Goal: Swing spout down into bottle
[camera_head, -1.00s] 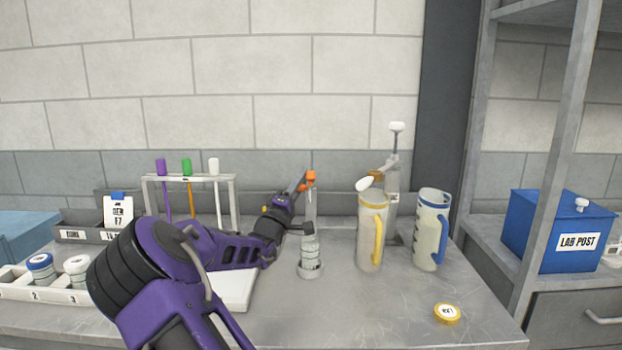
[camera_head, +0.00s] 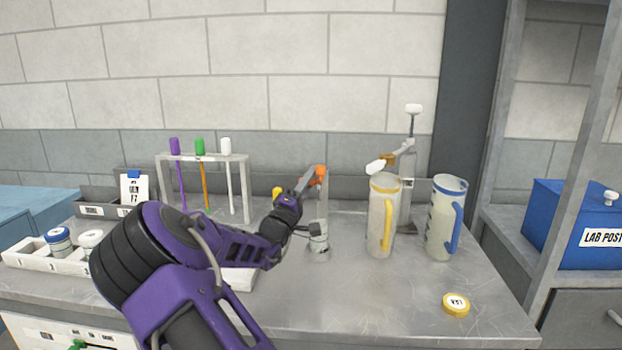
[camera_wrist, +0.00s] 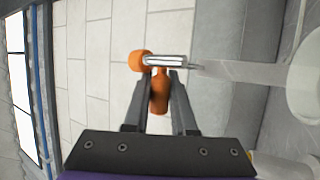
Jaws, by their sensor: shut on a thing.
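My gripper (camera_head: 309,180) is at the top of a slim upright pale post (camera_head: 321,205), over the middle of the bench. In the wrist view my gripper (camera_wrist: 160,85) is shut on an orange grip (camera_wrist: 159,98). A shiny metal tube (camera_wrist: 168,61) with an orange rounded end lies just past the fingertips; I take it for the spout pivot. In the head view the orange part (camera_head: 320,172) shows beside my fingers. A small clear bottle (camera_head: 318,245) stands upright at the post's foot, partly behind my arm. Whether the spout enters the bottle cannot be told.
A yellow-handled jug (camera_head: 382,225) and a blue-handled jug (camera_head: 443,225) stand right of the post, before a white-knobbed pump (camera_head: 412,150). A yellow lid (camera_head: 456,304) lies front right. A rack (camera_head: 205,157) with dipsticks stands left, with a white tray (camera_head: 40,255) of jars.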

